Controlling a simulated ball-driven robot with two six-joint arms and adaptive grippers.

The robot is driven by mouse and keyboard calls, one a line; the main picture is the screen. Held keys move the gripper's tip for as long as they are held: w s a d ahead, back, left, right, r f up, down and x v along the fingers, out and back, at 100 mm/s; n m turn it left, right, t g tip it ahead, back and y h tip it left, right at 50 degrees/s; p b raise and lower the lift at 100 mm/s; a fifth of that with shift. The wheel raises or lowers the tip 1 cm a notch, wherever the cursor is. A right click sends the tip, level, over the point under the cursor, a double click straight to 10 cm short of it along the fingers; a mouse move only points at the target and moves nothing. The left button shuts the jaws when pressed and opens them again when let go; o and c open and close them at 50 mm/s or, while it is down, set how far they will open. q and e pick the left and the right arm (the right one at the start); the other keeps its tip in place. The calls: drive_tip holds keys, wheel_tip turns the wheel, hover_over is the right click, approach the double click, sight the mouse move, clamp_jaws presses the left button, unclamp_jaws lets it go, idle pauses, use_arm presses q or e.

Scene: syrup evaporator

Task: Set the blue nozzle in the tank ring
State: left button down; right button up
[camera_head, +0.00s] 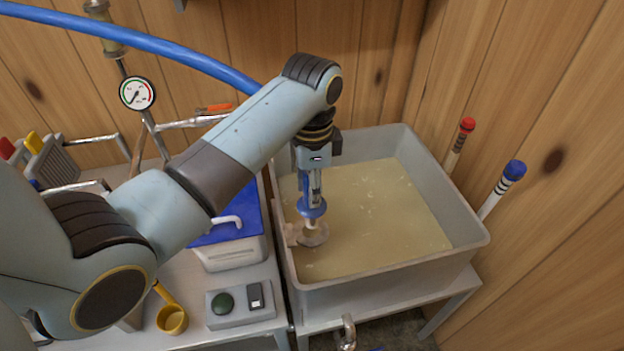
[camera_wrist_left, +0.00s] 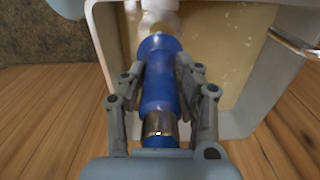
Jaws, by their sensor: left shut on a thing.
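My left gripper (camera_head: 313,190) hangs from above over the left inner side of the tank, and it also shows in the left wrist view (camera_wrist_left: 160,78). It is shut on the blue nozzle (camera_head: 312,210). In the left wrist view the nozzle (camera_wrist_left: 160,90) lies between both fingers, with a metal band near the palm and a yellowish tip pointing away. The pale tank ring (camera_head: 315,237) sits by the tank's left wall, just below the nozzle's lower end. The whitish fitting (camera_wrist_left: 155,12) is at the nozzle's tip; I cannot tell whether they touch. My right gripper is out of view.
The grey tank (camera_head: 390,277) holds yellowish liquid. A blue-lidded box (camera_head: 228,254), a switch box (camera_head: 241,303) and a yellow scoop (camera_head: 172,319) stand left of it. Red-capped (camera_head: 460,143) and blue-capped (camera_head: 503,188) sticks are at the right. A blue hose (camera_head: 170,48) crosses behind.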

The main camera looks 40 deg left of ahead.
use_arm(q)
drive_tip(key=shift+a, duration=0.1)
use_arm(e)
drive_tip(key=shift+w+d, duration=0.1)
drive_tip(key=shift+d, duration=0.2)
use_arm(q)
drive_tip(key=shift+f, duration=0.1)
drive_tip(key=shift+f, duration=0.25)
wheel_tip(320, 180, down, 4)
drive_tip(key=shift+b, duration=1.05)
drive_tip(key=shift+f, duration=0.2)
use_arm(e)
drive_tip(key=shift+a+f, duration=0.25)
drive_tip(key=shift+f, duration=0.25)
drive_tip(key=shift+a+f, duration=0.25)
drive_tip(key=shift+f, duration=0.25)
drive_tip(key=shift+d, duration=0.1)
